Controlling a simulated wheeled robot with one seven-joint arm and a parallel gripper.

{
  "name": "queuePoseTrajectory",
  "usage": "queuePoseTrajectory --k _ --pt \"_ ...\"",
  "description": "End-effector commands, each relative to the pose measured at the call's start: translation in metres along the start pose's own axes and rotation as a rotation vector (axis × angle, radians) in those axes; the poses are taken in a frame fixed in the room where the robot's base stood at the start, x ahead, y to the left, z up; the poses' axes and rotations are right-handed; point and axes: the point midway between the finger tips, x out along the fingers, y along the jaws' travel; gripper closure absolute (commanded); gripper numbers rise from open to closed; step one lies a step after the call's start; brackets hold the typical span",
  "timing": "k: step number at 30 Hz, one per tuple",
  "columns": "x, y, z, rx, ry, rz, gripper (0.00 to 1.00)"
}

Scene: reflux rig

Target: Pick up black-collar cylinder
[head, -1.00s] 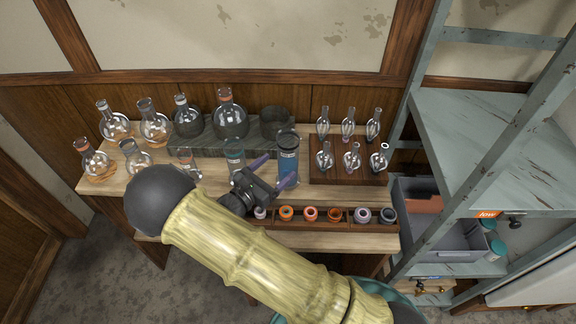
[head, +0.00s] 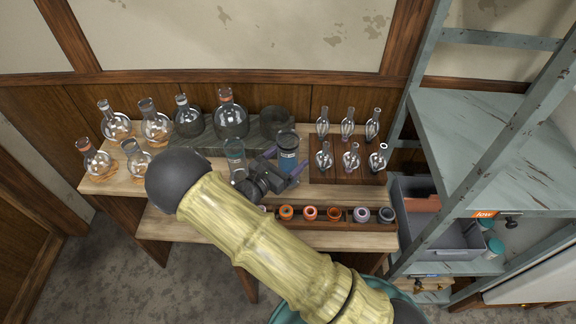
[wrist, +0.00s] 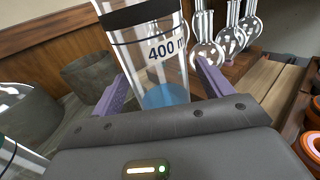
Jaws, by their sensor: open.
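The black-collar cylinder (head: 288,152) stands upright on the wooden bench, a tall clear vessel with a dark band near its top. In the wrist view the cylinder (wrist: 160,58) shows a "400 m" marking, cut off at the edge, and blue liquid low inside. My gripper (head: 286,163) is open, with one purple finger on each side of the cylinder. In the wrist view my gripper (wrist: 162,84) has the cylinder between its fingers; whether either finger touches it I cannot tell. The cylinder's base is hidden behind the gripper body.
A teal-collar cylinder (head: 235,155) stands close on the left of my gripper. A grey mantle (head: 274,122) and round flasks (head: 231,120) are behind. Small glass pieces stand on a dark wooden board (head: 343,174) at right. A rack of coloured rings (head: 322,222) lies in front.

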Motion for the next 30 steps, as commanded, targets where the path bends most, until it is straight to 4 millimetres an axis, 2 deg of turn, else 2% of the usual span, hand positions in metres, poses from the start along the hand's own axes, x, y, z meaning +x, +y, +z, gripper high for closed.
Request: queuePoseTrajectory --k 2,11,23,30 --pt "0.000 0.000 0.000 0.000 0.000 0.000 0.21" --pt "0.000 0.000 0.000 0.000 0.000 0.000 0.80" --pt "0.000 0.000 0.003 0.001 -0.002 0.000 0.81" --pt "0.000 0.000 0.012 0.002 -0.002 0.000 0.81"
